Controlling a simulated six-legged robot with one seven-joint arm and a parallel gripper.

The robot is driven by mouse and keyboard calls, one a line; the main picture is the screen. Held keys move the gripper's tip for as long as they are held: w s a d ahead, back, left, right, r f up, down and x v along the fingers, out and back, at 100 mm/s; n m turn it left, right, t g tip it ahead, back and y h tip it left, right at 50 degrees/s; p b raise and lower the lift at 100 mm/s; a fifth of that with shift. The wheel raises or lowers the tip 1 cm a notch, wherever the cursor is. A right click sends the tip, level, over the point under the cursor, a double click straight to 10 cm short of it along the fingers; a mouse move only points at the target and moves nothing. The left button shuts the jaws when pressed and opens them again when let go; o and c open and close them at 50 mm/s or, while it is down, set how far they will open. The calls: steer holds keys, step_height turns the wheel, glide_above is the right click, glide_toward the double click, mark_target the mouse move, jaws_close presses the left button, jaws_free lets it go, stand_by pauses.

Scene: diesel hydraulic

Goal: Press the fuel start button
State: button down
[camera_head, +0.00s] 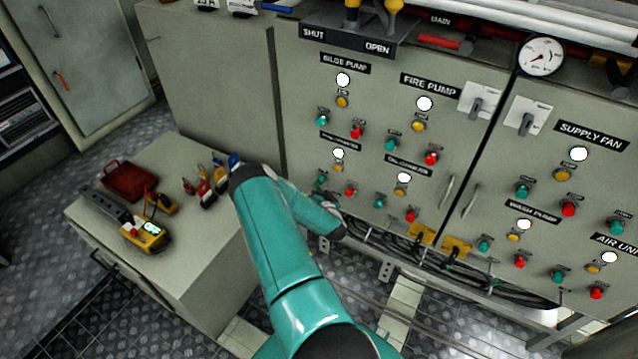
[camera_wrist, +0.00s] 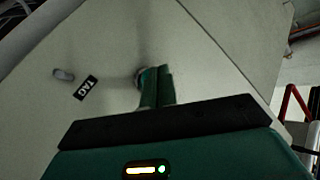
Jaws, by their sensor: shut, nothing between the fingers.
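No label reading "fuel" is legible in the head view; two small labels, one (camera_head: 340,138) under the bilge pump group and one (camera_head: 408,165) under the fire pump group, are too blurred to read. Green, red and yellow buttons sit below them. In the wrist view my gripper (camera_wrist: 155,72) has its two teal fingers shut and empty, pointing at a grey panel (camera_wrist: 200,60). A round metal-rimmed control (camera_wrist: 139,77) shows partly behind the fingertips; I cannot tell whether they touch it. In the head view my gripper is hidden by my teal arm.
The grey control cabinet (camera_head: 300,95) has several buttons and white lamps. Black cables (camera_head: 400,240) run along its foot. A low grey cabinet (camera_head: 200,245) carries a red toolbox (camera_head: 130,180) and a yellow meter (camera_head: 146,236). The wrist view shows a TAG label (camera_wrist: 86,88) and a small knob (camera_wrist: 63,74).

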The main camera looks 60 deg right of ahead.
steer(key=shift+d, duration=0.5)
stand_by(0.5)
stand_by(0.3)
steer(key=shift+a, duration=0.95)
steer(key=a, duration=0.5)
steer(key=shift+s, duration=0.25)
stand_by(0.6)
